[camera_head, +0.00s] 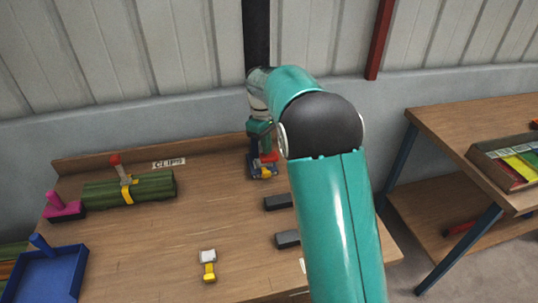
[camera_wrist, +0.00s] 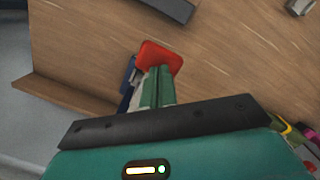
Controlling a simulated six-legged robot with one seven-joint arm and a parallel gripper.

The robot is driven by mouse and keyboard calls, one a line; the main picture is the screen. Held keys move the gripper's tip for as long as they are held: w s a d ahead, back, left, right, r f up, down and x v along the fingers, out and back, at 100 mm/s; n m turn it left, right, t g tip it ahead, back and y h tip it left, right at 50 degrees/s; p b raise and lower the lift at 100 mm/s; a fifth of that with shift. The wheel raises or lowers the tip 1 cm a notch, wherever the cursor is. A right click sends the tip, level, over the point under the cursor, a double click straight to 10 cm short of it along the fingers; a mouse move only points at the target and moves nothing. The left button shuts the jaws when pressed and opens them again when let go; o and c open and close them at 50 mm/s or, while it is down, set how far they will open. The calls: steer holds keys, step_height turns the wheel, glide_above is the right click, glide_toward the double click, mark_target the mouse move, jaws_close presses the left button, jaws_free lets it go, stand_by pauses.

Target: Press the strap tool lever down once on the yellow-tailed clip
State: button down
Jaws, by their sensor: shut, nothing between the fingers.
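A small dark-blue tool (camera_head: 258,172) with a red lever pad (camera_head: 270,157) and a yellow part (camera_head: 266,174) stands at the back right of the bench in the head view. My gripper (camera_head: 262,140) is shut and empty, directly over this tool. In the wrist view, the shut fingertips (camera_wrist: 158,82) reach the red pad (camera_wrist: 161,54); I cannot tell if they touch it. Part of the blue body (camera_wrist: 127,82) shows beside the fingers. The fingers and arm hide part of the tool.
A green bundle (camera_head: 150,188) with a yellow strap and an upright red-topped lever (camera_head: 115,160) lies at the back left. A pink-handled thing (camera_head: 65,207) and a blue tray (camera_head: 50,281) are left. Dark blocks (camera_head: 278,202) lie near my arm.

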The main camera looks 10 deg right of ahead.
steer(key=shift+f, duration=2.25)
steer(key=shift+w, duration=0.1)
steer(key=shift+w+a+r, duration=0.3)
steer(key=shift+w+a, duration=0.2)
steer(key=shift+w, duration=0.05)
steer(key=shift+w+a+r, duration=0.25)
steer(key=shift+w+a, duration=0.25)
steer(key=shift+w, duration=0.05)
step_height(320, 180, up, 14)
glide_above(267, 156)
steer(key=w+a, duration=0.3)
steer(key=w, duration=0.2)
steer(key=shift+s+d+f, duration=0.1)
steer(key=shift+s+d, duration=0.05)
